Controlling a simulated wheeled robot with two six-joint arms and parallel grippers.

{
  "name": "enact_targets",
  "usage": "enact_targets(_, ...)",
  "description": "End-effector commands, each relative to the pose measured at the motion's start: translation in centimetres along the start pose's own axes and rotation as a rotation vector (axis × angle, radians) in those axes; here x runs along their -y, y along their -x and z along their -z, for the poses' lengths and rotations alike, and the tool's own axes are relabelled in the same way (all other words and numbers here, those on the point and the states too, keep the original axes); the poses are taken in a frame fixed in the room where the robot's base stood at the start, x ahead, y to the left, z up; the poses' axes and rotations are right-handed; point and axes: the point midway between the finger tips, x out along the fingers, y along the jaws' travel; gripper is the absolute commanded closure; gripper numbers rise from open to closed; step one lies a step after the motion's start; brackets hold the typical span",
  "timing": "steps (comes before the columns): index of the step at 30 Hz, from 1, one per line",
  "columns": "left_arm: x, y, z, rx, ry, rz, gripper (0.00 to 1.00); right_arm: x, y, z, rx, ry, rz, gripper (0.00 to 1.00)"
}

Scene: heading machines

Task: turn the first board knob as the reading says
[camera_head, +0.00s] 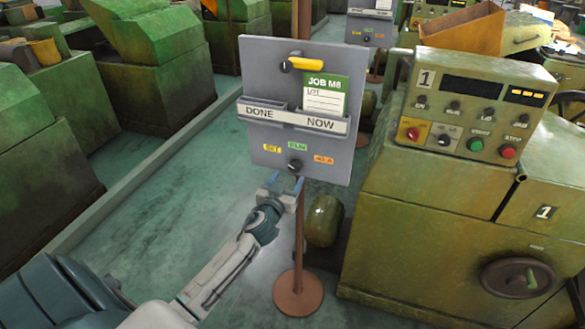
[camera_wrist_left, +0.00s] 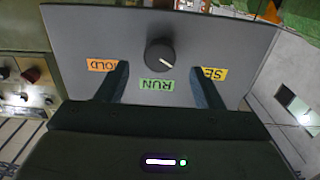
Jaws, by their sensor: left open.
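The first board (camera_head: 258,75) is a grey panel on a brown post, with a green-topped JOB M8 card (camera_head: 325,93) in its NOW pocket. Its round black knob (camera_head: 295,165) sits low, below the yellow SET, green RUN and orange HOLD labels. The knob shows upside down in the left wrist view (camera_wrist_left: 160,55), its white mark slanting to the lower right, to the SET side. My left gripper (camera_head: 286,186) is open just below and in front of the knob; its fingers (camera_wrist_left: 161,85) stand apart, with no contact visible. My right gripper is out of view.
A green machine 1 (camera_head: 400,210) stands right of the board, with a control panel (camera_head: 470,105), a dark display and amber lamps. A yellow handle (camera_head: 305,64) tops the board. The post's round base (camera_head: 298,293) stands on the floor. A similar board (camera_head: 370,25) stands behind.

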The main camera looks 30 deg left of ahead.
Motion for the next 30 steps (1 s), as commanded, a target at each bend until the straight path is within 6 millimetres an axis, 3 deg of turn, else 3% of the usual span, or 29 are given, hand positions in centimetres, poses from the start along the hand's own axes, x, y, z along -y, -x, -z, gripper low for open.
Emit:
enact_targets(3,0.0,-2.1,0.2,0.001,0.001,0.001,0.39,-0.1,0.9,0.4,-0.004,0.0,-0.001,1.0)
enact_targets(9,0.0,-4.2,0.0,0.001,0.0,0.001,0.39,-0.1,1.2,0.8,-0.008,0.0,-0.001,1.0)
enact_targets(20,0.0,-4.8,-0.1,0.001,0.0,-0.001,0.39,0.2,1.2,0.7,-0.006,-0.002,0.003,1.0)
enact_targets(27,0.0,-4.8,-0.1,0.001,0.0,-0.001,0.82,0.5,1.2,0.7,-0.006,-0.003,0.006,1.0)
enact_targets(30,0.0,-4.8,-0.1,0.001,0.0,-0.001,0.84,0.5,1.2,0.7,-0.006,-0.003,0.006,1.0)
